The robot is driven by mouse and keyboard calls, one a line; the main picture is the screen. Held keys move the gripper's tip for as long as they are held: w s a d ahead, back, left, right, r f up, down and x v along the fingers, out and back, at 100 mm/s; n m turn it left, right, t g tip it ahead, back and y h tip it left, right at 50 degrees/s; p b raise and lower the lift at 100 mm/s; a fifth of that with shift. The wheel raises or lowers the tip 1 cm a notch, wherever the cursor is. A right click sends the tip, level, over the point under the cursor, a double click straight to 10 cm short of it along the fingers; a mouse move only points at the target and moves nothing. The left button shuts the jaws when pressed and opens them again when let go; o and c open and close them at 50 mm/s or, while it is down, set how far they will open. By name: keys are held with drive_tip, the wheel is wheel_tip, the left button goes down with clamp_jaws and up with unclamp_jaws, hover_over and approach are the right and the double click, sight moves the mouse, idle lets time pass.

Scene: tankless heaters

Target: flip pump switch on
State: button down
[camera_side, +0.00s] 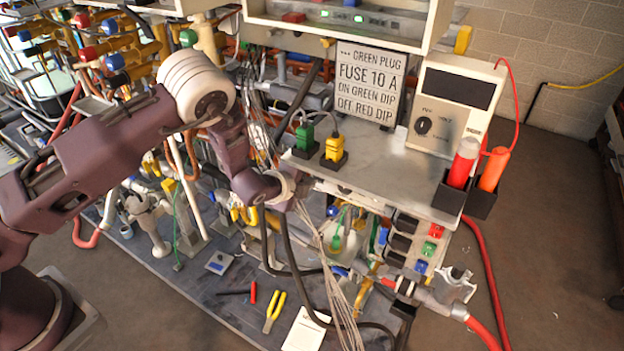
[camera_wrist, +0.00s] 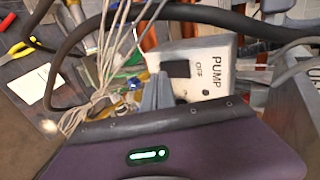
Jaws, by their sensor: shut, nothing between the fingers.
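The white pump switch box (camera_wrist: 222,72) is in the upper middle of the wrist view, marked PUMP and OFF. A black switch (camera_wrist: 177,69) sits on its left part, beside the word OFF. My gripper (camera_wrist: 157,88) is shut and empty. Its grey fingertips show just left of and below the black switch in the picture; I cannot tell whether they touch it. In the side view, my wrist is left of the grey bench shelf, and I cannot make out the pump switch there.
Loose wires (camera_wrist: 103,75) and a thick black cable (camera_wrist: 72,42) run close to my gripper. In the side view, a grey shelf (camera_side: 385,177) holds a multimeter (camera_side: 447,105), a fuse sign (camera_side: 370,83), and green and yellow plugs. Tools and paper (camera_side: 305,331) lie below.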

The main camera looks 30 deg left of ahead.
drive_tip(key=shift+w+f, duration=0.1)
drive_tip(key=shift+w, duration=0.8)
drive_tip(key=shift+w, duration=0.15)
drive_tip(key=shift+r, duration=0.8)
drive_tip(key=shift+w, duration=0.1)
